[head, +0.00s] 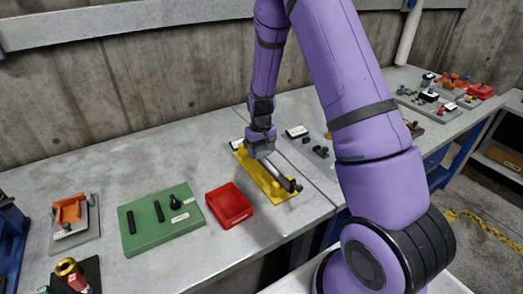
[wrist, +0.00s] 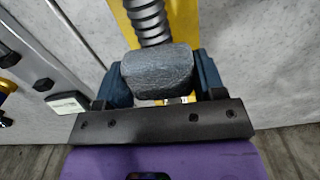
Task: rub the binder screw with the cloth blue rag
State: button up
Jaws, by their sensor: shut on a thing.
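My gripper (wrist: 160,78) is shut on a dark blue-grey, rounded block of cloth, the blue rag (wrist: 158,72). The rag sits between the two blue fingers. The binder screw (wrist: 150,20) shows as a dark ribbed rod just beyond the rag in the wrist view. It lies along a yellow plate (wrist: 122,15). In the head view my gripper (head: 260,145) is over the back part of the yellow plate (head: 245,165), with the screw (head: 278,174) running toward the front right. The wrist view does not settle whether the rag touches the screw; the rag hides part of it.
A red bin (head: 229,205) stands left of the yellow plate. A green board (head: 140,240) with black parts lies farther left. A small black-and-white box (head: 296,132) and dark pieces (head: 320,151) lie to the right. The table behind the green board is clear.

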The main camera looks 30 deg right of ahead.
jog(key=shift+r, duration=4.25)
